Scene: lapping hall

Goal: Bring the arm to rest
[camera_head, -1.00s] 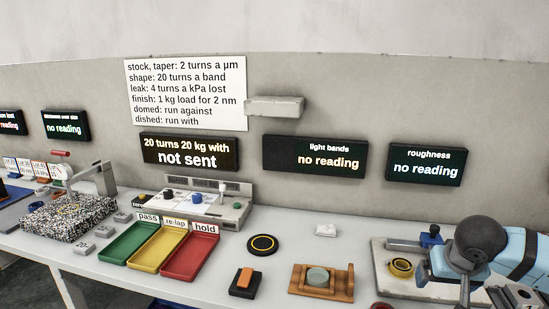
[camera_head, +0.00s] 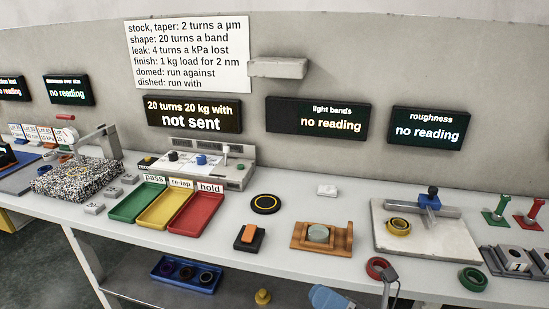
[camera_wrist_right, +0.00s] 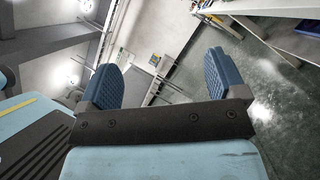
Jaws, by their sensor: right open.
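My right gripper (camera_wrist_right: 160,84) fills the middle of the right wrist view. Its two blue ridged fingers stand wide apart with nothing between them. Behind it are the floor and the hall, with the table's edge at the upper right. In the head view only a light-blue part of my right arm (camera_head: 326,297) shows at the bottom edge, in front of the table (camera_head: 220,238). The fingers cannot be made out there. My left gripper is in neither view.
The table carries green, yellow and red trays (camera_head: 203,214), a wooden fixture (camera_head: 341,239), a stone plate (camera_head: 440,244) with a yellow ring (camera_head: 398,225), and red and green rings (camera_head: 472,280) near the front. A blue bin (camera_head: 185,274) sits on the lower shelf.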

